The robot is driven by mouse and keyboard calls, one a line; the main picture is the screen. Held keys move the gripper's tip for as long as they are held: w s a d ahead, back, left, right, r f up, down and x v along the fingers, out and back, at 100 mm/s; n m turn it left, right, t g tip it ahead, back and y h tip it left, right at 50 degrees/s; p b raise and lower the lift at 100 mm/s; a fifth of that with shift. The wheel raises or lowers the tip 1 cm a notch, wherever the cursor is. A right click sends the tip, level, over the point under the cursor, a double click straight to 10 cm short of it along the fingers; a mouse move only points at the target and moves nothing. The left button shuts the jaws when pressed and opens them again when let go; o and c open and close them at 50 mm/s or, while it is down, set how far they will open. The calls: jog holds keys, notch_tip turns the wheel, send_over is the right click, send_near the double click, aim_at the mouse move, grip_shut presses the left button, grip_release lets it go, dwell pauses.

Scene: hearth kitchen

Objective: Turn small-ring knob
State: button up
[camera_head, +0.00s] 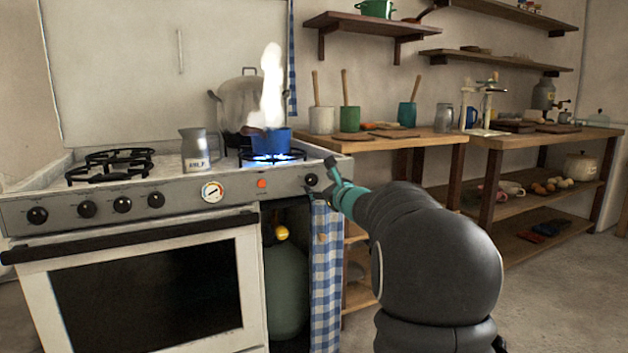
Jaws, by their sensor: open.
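The knob at the right end of the stove front (311,180) is small, round and dark. My gripper (330,177), teal, is at that knob's right side, its fingertips close to it; I cannot tell whether they touch it. The gripper is open, and I see nothing held in it. Several more dark knobs (87,209) line the left of the panel. A blue pot (270,140) sits on the right burner (290,155) over a blue flame, with white steam rising. The knob labels are too small to read.
A grey milk jug (195,150) and a large grey lidded pot (240,103) stand on the stove. A blue checked curtain (326,270) hangs below the panel's right end, beside a gas bottle (286,290). A wooden table (440,140) stands to the right.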

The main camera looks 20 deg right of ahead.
aim_at(313, 179)
jog(key=shift+w+a, duration=0.1)
jog(key=shift+w, duration=2.25)
jog(key=c, duration=1.1)
jog(key=shift+c, duration=0.2)
